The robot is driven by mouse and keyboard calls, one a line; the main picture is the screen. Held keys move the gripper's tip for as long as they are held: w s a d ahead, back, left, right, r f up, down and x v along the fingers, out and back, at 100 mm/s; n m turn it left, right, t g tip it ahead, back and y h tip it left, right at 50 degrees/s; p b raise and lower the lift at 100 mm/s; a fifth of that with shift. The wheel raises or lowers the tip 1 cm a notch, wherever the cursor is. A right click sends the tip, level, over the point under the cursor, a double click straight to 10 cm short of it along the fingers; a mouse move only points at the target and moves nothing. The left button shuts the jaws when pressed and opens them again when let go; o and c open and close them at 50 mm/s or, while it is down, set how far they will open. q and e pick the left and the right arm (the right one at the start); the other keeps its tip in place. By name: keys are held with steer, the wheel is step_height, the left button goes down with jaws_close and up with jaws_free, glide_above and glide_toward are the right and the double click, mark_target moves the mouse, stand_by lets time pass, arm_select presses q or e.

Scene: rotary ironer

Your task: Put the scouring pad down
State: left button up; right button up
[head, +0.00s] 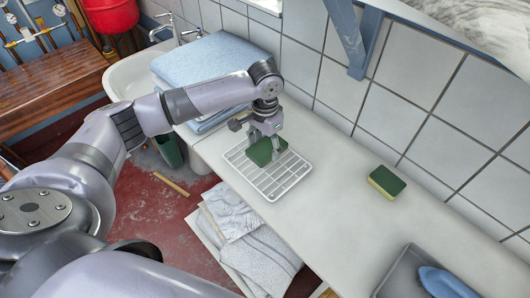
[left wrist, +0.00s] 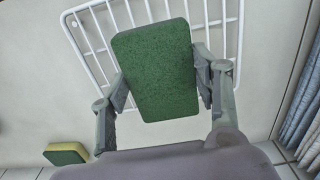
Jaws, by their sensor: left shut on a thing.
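A green scouring pad (head: 264,151) is between the fingers of my left gripper (head: 269,147), over the white wire rack (head: 285,184) on the counter. In the left wrist view the pad (left wrist: 155,70) shows its green face, and both fingers of my left gripper (left wrist: 160,88) press on its sides. The rack (left wrist: 87,42) lies behind the pad there. I cannot tell whether the pad touches the rack. My right gripper is not in view.
A green and yellow sponge (head: 386,182) lies on the counter (head: 335,195) near the tiled wall. Folded blue towels (head: 215,65) are stacked beyond the rack. A grey tray (head: 402,272) with a blue item stands at bottom right. The counter between rack and sponge is clear.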

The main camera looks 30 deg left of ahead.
mark_target(265, 148)
arm_select(q)
step_height(265, 148, down, 4)
steer(key=shift+r+p, duration=0.15)
steer(key=shift+p, duration=0.15)
steer(key=shift+f, duration=0.25)
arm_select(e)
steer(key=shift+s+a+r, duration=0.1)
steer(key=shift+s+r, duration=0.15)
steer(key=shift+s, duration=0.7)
arm_select(q)
steer(key=shift+s+f, duration=0.1)
steer(key=o, duration=1)
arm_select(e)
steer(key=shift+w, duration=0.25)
